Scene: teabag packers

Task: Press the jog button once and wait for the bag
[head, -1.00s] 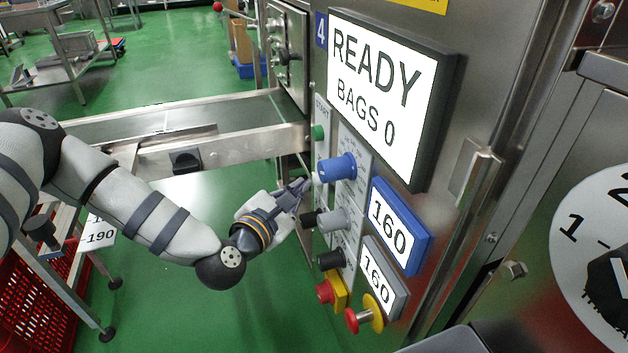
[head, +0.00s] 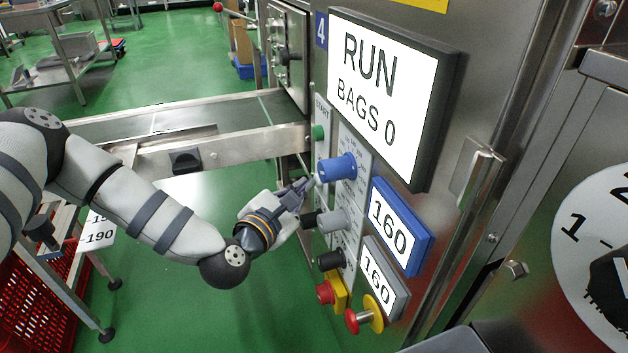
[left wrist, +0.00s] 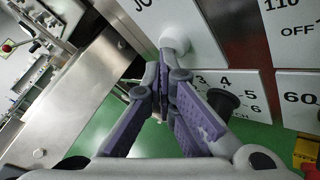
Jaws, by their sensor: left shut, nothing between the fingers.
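The control panel's screen (head: 378,95) reads "RUN" and "BAGS 0". The white jog button (left wrist: 175,42) sticks out of a white plate at the top of the left wrist view, under a partly cut-off label beginning "JO". My left gripper (head: 308,184) is shut and empty, its fingertips at the panel just left of the blue knob. In the left wrist view the fingertips (left wrist: 168,75) are right at the button and partly overlap it. I cannot tell whether they touch it. No bag shows. My right gripper is out of view.
A blue knob (head: 337,167), grey knob (head: 333,220) and black knob (head: 330,260) sit close by on the panel. A green button (head: 318,132) is above, red buttons (head: 325,292) below. A conveyor (head: 200,122) runs left from the machine.

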